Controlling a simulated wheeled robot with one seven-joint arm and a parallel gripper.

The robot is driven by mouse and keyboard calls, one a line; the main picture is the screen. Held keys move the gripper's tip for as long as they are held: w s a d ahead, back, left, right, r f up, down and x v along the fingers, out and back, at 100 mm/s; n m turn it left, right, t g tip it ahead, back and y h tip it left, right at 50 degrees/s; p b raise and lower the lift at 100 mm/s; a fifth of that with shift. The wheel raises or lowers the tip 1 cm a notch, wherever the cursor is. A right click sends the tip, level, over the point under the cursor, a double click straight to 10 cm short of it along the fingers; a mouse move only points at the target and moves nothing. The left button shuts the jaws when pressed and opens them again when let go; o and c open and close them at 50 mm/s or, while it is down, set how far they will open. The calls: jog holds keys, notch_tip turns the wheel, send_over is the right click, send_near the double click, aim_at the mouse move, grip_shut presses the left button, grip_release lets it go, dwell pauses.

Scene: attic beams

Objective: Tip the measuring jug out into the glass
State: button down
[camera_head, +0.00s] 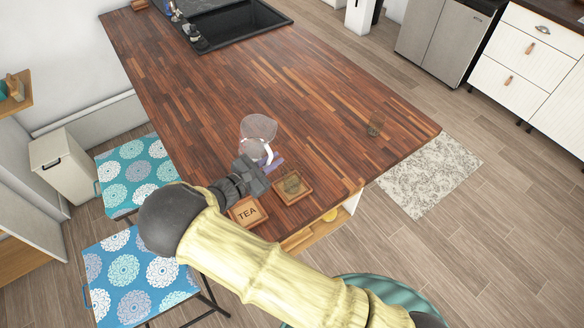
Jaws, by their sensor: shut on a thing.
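The measuring jug (257,128) is clear with a pale handle, over the near left part of the wooden counter. My gripper (264,168) is at the jug's near side, shut on it, seemingly by the handle. The fingertips are small and partly hidden by my wrist. Whether the jug touches the counter or is raised, and what it holds, I cannot tell. A small, see-through brownish glass (375,125) stands on the counter to the right, near the right edge, well apart from the jug and my gripper.
A square wooden box (292,187) and a wooden TEA box (247,212) sit near the counter's front edge, close to my gripper. A purple item (276,163) lies beside it. A black sink (235,22) is at the far end. The counter between jug and glass is clear.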

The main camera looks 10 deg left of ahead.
jog(key=shift+d+r+m+y, duration=0.2)
jog(key=shift+r+m+y, duration=0.15)
jog(key=shift+m, duration=0.55)
jog(key=f+m+b, duration=0.1)
jog(key=b, duration=0.1)
jog(key=a+f+m+y+b, duration=0.1)
jog(key=f+m+b, duration=0.1)
jog(key=b, duration=0.1)
jog(key=f+m+y+b, duration=0.1)
jog(key=f+m+b, duration=0.1)
jog(key=shift+w+a+f+g+b, duration=0.1)
jog(key=shift+w+a+g+b, duration=0.05)
jog(key=shift+a+g+b, duration=0.2)
jog(key=shift+a+r+m+y, duration=0.1)
jog(key=shift+r+m+y, duration=0.15)
jog(key=shift+r+m, duration=0.15)
jog(key=shift+w+a+r+m+y, duration=0.1)
jog(key=shift+a+r+m+y, duration=0.2)
jog(key=shift+m, duration=0.1)
jog(key=shift+d+r+m+y+b, duration=0.1)
jog(key=shift+r+m+y+b, duration=0.4)
jog(key=shift+b, duration=1.3)
dwell(1.7)
jog(key=shift+r+m+t+b, duration=0.15)
jog(key=shift+m+t+b, duration=0.3)
jog(key=shift+b, duration=0.55)
dwell(0.7)
